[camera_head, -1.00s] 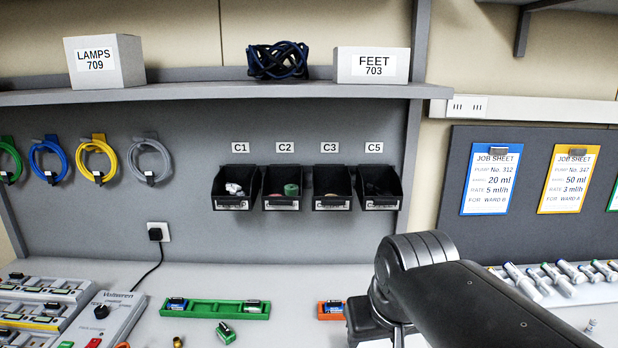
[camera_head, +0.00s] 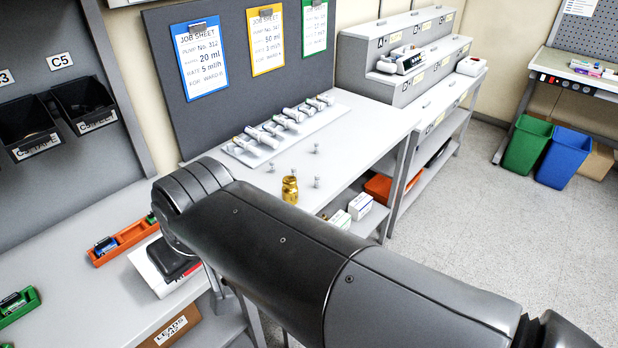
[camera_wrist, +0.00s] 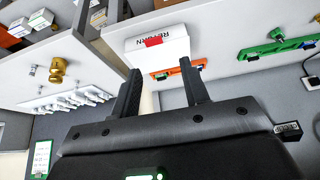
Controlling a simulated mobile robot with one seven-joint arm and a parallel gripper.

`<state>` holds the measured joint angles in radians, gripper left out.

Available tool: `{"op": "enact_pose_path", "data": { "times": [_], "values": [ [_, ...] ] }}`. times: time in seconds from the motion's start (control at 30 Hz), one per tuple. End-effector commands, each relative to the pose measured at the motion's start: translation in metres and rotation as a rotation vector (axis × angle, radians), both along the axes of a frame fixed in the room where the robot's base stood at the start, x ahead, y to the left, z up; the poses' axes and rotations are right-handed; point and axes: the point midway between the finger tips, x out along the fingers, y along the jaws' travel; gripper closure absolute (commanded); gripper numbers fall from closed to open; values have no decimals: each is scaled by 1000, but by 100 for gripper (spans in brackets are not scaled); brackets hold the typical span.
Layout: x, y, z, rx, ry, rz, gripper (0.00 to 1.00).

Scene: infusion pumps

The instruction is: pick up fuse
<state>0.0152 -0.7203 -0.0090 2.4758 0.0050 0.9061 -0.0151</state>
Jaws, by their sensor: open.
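I cannot pick out a fuse with certainty. A white box marked RETURN (camera_wrist: 165,48) lies just beyond my gripper (camera_wrist: 159,70) in the wrist view, with a small red piece (camera_wrist: 152,41) on or at it; I cannot tell what that piece is. In the head view this white box (camera_head: 148,270) is partly hidden behind my arm. Small grey metal pieces (camera_head: 317,182) stand on the bench near a brass weight (camera_head: 290,189); the weight also shows in the wrist view (camera_wrist: 57,70). My gripper is open, with nothing between its fingers.
An orange tray (camera_head: 124,240) with small blue and green parts lies left of the white box. A green tray (camera_head: 18,307) is further left. White syringes (camera_head: 262,138) lie in a row at the bench back. Black bins (camera_head: 85,100) hang on the wall. Open floor (camera_head: 480,220) is at right.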

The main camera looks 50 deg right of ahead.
Motion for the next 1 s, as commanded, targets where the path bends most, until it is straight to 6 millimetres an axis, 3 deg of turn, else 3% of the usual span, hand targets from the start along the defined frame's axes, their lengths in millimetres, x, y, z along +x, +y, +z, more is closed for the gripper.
{"op": "enact_pose_path", "data": {
  "times": [0.17, 0.47, 0.73, 1.0],
  "values": [
    [35, -29, 13, 19, 56, -53, 58],
    [100, -113, 21, 54, 159, -156, 58],
    [142, -210, 7, 78, 245, -252, 58],
    [158, -319, -28, 94, 333, -340, 58]
  ]
}}
